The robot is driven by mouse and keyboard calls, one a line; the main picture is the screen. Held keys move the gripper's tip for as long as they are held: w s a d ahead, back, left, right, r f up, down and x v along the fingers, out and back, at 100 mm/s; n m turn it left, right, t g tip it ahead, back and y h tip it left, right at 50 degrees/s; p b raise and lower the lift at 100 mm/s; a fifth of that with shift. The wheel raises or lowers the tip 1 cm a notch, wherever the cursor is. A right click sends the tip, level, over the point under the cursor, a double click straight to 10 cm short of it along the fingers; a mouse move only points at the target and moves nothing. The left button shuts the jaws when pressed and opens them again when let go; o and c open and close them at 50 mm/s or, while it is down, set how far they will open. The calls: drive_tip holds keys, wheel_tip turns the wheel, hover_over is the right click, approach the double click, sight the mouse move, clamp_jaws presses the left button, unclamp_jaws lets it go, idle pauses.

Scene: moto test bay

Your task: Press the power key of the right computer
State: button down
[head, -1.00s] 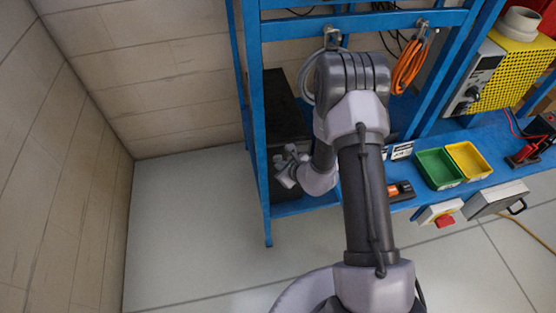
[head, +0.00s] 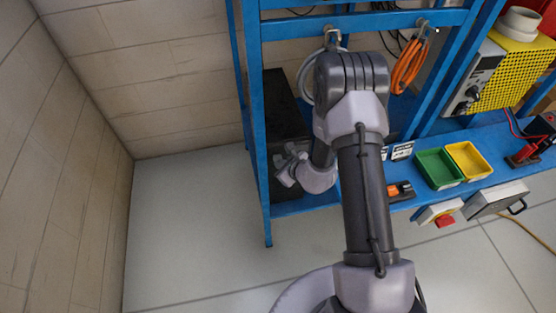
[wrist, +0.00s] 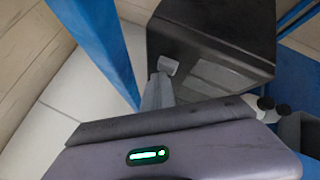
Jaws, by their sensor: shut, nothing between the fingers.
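A black computer case (head: 283,92) stands inside the blue frame at its left end in the head view. It also shows in the wrist view (wrist: 215,35) as a glossy dark box. My gripper (head: 284,172) is in front of the case's lower part in the head view. In the wrist view my gripper (wrist: 167,68) is shut, and its grey tip overlaps the dark face of the case. I cannot tell whether the tip touches it. I cannot make out a power key. My arm hides much of the shelf to the right, and no second computer is discernible.
A blue frame post (head: 257,130) stands left of the case and close to my gripper. To the right are a green tray (head: 437,168), a yellow tray (head: 468,160) and a red-button box (head: 441,214). The floor (head: 190,220) at left is clear.

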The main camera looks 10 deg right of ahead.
drive_tip(key=shift+s, duration=0.85)
drive_tip(key=s+b, duration=0.1)
drive_tip(key=s, duration=0.4)
idle(0.6)
